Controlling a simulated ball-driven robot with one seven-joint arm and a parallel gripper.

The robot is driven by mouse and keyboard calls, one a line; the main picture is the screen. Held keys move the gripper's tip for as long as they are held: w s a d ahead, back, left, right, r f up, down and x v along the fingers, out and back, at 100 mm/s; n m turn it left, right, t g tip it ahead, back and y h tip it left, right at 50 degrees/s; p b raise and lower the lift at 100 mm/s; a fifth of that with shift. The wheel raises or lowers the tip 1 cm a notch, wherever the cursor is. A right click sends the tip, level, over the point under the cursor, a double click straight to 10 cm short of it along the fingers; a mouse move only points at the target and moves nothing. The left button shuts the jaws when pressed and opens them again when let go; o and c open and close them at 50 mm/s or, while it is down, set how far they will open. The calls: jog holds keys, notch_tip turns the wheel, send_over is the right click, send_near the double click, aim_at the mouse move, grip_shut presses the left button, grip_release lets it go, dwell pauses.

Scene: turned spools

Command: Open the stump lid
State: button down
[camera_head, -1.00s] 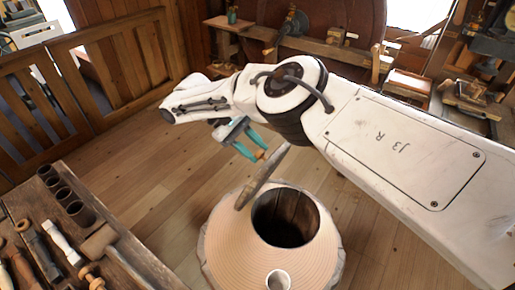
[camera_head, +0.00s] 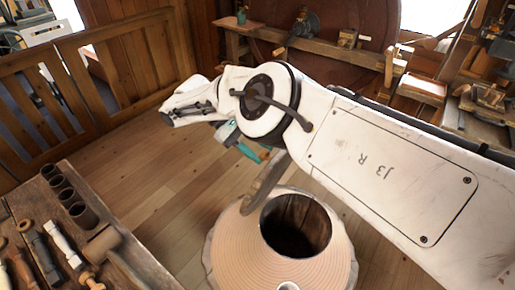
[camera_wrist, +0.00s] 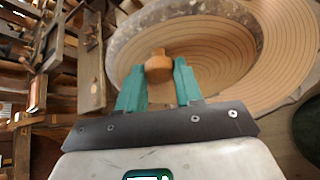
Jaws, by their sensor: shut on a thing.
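The stump (camera_head: 232,245) is a pale, ringed, round block with a dark round hole (camera_head: 296,226) in its top, and the hole is uncovered. The stump lid (camera_head: 262,188) is a round disc tilted steeply up on edge at the hole's back-left side. In the wrist view the lid (camera_wrist: 215,45) shows its ringed top and an orange-brown wooden knob (camera_wrist: 158,66). My gripper (camera_wrist: 160,78) has its teal fingers shut on the knob. In the head view my gripper (camera_head: 256,156) is partly hidden behind my own arm.
A workbench (camera_head: 130,262) with tools and dark cups stands at the left. A wooden railing (camera_head: 70,80) runs behind it. A small white cup (camera_head: 288,286) is at the stump's front. Shelves with wooden items (camera_head: 420,85) line the back right. The plank floor (camera_head: 165,175) left of the stump is clear.

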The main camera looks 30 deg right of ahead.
jog(key=c, duration=0.8)
grip_release()
jog(key=shift+o, duration=0.2)
jog(key=shift+s+r+p, duration=0.2)
jog(key=shift+s+r, duration=0.1)
jog(key=shift+r, duration=0.55)
jog(key=shift+s+r+p, duration=0.25)
jog(key=shift+s+r, duration=0.05)
jog(key=shift+r, duration=0.55)
jog(key=shift+s+r+p, duration=0.2)
jog(key=shift+s+r, duration=0.1)
jog(key=shift+r, duration=0.55)
jog(key=s+r, duration=0.1)
jog(key=r, duration=0.1)
jog(key=s+r, duration=0.2)
jog(key=shift+s+a, duration=0.15)
jog(key=shift+s, duration=0.1)
jog(key=s+a+r+b, duration=0.1)
jog(key=s+r, duration=0.2)
jog(key=s, duration=0.5)
jog(key=shift+s+r+b, duration=0.35)
jog(key=shift+r+b, duration=0.05)
jog(key=shift+f, duration=0.1)
